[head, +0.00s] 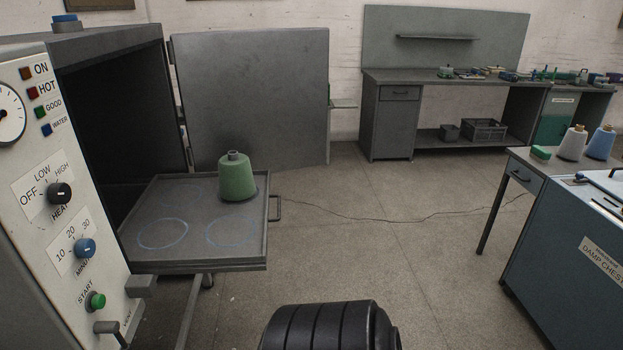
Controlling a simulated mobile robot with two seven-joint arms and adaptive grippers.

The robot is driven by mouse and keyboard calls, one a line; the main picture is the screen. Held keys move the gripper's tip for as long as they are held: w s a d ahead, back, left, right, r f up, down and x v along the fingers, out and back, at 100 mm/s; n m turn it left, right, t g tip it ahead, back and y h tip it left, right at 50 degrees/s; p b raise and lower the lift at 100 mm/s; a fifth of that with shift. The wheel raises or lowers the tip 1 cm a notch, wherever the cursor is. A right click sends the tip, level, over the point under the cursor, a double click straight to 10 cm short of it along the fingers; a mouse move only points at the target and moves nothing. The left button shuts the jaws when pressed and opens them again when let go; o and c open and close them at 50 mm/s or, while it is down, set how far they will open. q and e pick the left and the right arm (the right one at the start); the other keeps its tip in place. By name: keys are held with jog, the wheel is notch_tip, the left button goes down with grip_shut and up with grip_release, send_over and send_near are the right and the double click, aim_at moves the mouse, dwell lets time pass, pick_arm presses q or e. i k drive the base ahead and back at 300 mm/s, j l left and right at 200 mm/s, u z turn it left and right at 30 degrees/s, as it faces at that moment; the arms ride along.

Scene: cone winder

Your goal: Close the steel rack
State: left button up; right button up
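The steel rack (190,258) is a flat grey tray, pulled out of the dark chamber of the steel cabinet (110,42) at the left. A green yarn cone (237,180) stands upright on it, towards the back right. Blue rings are drawn on the tray around other spots. A bar handle (275,208) sticks out from the rack's right end. The cabinet's grey door (250,100) stands open behind the rack. A black ribbed part of my own arm shows at the bottom middle. Neither gripper shows.
The control panel (60,200) has knobs and a green start button. A blue damp chest (570,255) and a table (515,180) with cones stand at the right. A workbench (440,78) stands at the back wall. The floor (380,240) between is clear.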

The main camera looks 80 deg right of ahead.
aim_at(180, 224)
jog(key=l+z, duration=0.1)
jog(key=z, duration=0.35)
jog(key=l+z, duration=0.1)
jog(key=z, duration=0.35)
jog(key=k+l+z, duration=0.1)
jog(key=z, duration=0.4)
jog(key=l+z, duration=0.15)
jog(key=z, duration=0.3)
jog(key=i+l+z, duration=0.1)
jog(key=l, duration=0.35)
jog(key=i+z, duration=0.05)
